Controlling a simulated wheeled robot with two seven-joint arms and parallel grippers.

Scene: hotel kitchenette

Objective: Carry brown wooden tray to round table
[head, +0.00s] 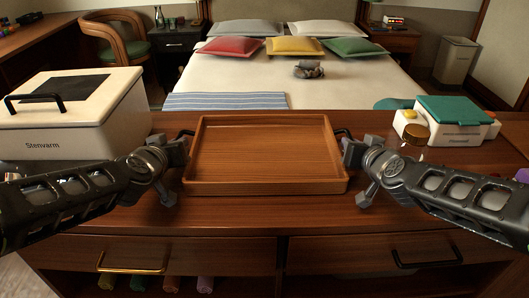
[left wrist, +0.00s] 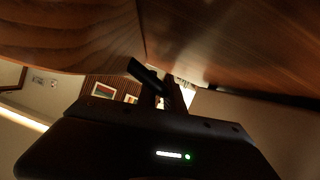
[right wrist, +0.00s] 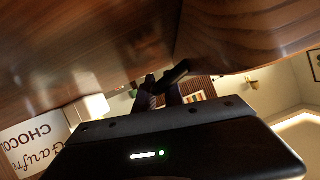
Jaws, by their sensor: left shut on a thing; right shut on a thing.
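The brown wooden tray (head: 265,187) is empty and sits level at the wooden counter in the middle of the head view; I cannot tell whether it touches the counter top. It has a dark handle on each side. My left gripper (head: 181,150) is shut on the tray's left handle (head: 184,134). My right gripper (head: 349,150) is shut on the right handle (head: 343,133). In the left wrist view the handle (left wrist: 143,74) shows close up, and the right wrist view shows the other handle (right wrist: 175,74). No round table is in view.
A white box labelled Stenvarm (head: 60,130) stands left on the counter (head: 235,216). Behind are a bed (head: 290,82), a green chair (head: 118,40) and a waste bin (head: 456,60).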

